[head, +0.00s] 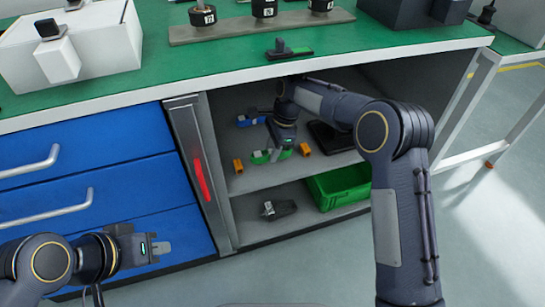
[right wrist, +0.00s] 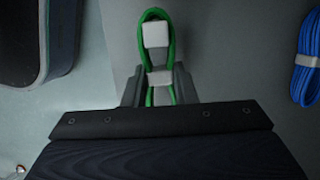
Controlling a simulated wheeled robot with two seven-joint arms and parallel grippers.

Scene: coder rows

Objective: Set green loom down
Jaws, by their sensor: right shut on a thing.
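The green loom (right wrist: 171,92) is a looped green cable bundle with pale bands. In the right wrist view it lies between the fingers of my right gripper (right wrist: 158,92), which is shut on it. In the head view the green loom (head: 262,157) is inside the open cabinet, at the upper shelf, under my right gripper (head: 283,146). I cannot tell whether it touches the shelf (head: 240,183). My left gripper (head: 160,248) is outside, in front of the blue drawers, with nothing seen in it; its finger gap is unclear.
Orange pieces (head: 238,166) (head: 305,149) stand on either side of the loom. A blue loom (right wrist: 307,60) lies nearby. A dark tray (head: 330,138) is to the right. The cabinet's side and countertop enclose the shelf.

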